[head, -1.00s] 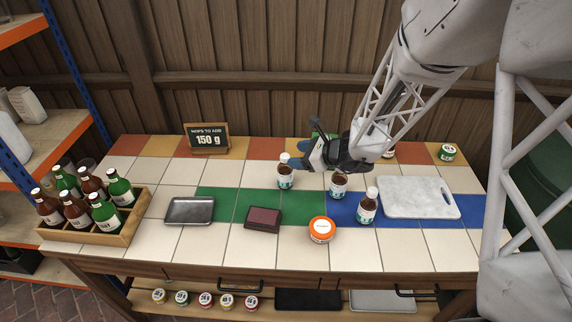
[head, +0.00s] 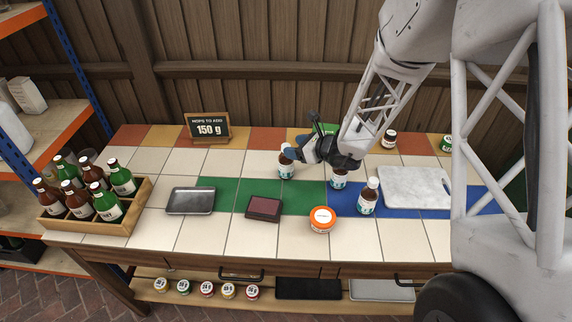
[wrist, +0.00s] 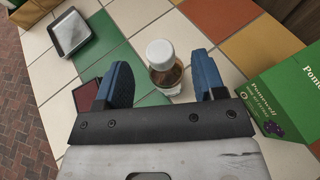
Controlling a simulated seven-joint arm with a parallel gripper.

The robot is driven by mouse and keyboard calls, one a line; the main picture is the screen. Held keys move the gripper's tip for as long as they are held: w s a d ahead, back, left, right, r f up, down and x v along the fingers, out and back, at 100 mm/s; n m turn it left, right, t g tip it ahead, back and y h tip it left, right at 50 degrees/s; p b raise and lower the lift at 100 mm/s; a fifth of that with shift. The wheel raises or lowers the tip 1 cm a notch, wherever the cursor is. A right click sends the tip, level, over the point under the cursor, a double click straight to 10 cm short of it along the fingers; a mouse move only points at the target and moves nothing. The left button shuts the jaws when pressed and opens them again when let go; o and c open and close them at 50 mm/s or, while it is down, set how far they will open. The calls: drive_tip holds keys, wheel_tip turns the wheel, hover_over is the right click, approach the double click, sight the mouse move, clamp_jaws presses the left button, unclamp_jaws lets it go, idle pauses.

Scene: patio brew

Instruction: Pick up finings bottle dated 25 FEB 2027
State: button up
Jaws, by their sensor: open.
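Several small brown bottles with white caps and pale labels stand on the tiled table; no date is readable. One bottle (head: 286,166) stands on the green stripe's far side, right at my gripper (head: 304,153). In the wrist view this bottle (wrist: 163,68) is upright between the two blue fingers of my open gripper (wrist: 161,84), slightly beyond their tips. A second bottle (head: 338,181) stands to the right, its top hidden behind my gripper. A third bottle (head: 367,197) stands on the blue stripe, near the white marble board.
An orange-lidded tub (head: 322,219), a dark red box (head: 264,208) and a metal tray (head: 190,201) lie nearer the front. A wooden crate of bottles (head: 120,231) is at left, the marble board (head: 415,188) at right. A green box (wrist: 285,90) is close to my right finger.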

sight(282, 146)
drive_tip(key=shift+w+a+f, duration=0.15)
drive_tip(key=shift+a, duration=0.2)
drive_tip(key=shift+x, duration=2.6)
clamp_jaws()
